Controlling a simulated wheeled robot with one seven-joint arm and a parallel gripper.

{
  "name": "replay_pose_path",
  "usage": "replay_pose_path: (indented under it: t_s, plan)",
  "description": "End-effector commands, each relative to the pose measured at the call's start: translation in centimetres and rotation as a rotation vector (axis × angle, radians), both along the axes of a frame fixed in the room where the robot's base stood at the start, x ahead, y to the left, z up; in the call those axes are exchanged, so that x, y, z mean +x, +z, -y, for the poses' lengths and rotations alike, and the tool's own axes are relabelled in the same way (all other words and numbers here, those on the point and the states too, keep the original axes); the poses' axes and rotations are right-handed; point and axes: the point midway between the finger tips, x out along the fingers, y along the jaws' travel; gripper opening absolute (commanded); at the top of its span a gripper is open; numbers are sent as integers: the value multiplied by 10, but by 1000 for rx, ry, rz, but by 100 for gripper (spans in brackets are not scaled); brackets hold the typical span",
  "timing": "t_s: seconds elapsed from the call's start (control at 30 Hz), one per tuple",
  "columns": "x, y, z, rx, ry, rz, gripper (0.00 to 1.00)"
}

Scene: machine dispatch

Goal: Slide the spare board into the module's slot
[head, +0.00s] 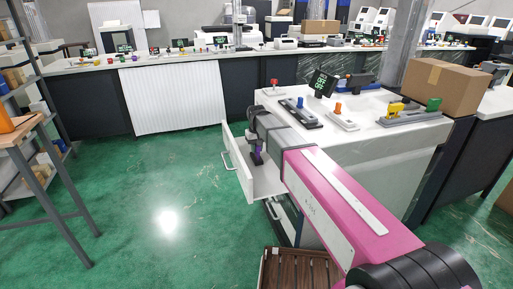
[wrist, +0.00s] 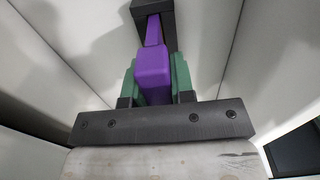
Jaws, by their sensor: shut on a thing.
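My gripper (wrist: 154,82) reaches down into an open white drawer (head: 262,182) at the left side of the workstation. Its green fingers are shut on a purple piece (wrist: 152,72), with a dark part (wrist: 166,14) at its far end. I take the purple piece for the spare board or its handle, but cannot be sure. It shows small in the head view (head: 257,158), below my wrist. On the white worktop are a dark base with a blue handle (head: 300,102) and a grey base with yellow and green handles (head: 412,118). I cannot tell which holds the module's slot.
The drawer walls (wrist: 235,60) stand close on both sides of my gripper. On the worktop are a small display (head: 323,84), a pale base with an orange handle (head: 343,122) and a cardboard box (head: 440,86).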

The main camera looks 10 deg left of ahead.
Motion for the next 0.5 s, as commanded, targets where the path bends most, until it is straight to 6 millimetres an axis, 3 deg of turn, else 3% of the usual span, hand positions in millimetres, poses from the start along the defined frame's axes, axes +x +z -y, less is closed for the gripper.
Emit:
replay_pose_path:
  t_s: [0.5]
  plan:
    - [0,-11,0,0,0,1,0]
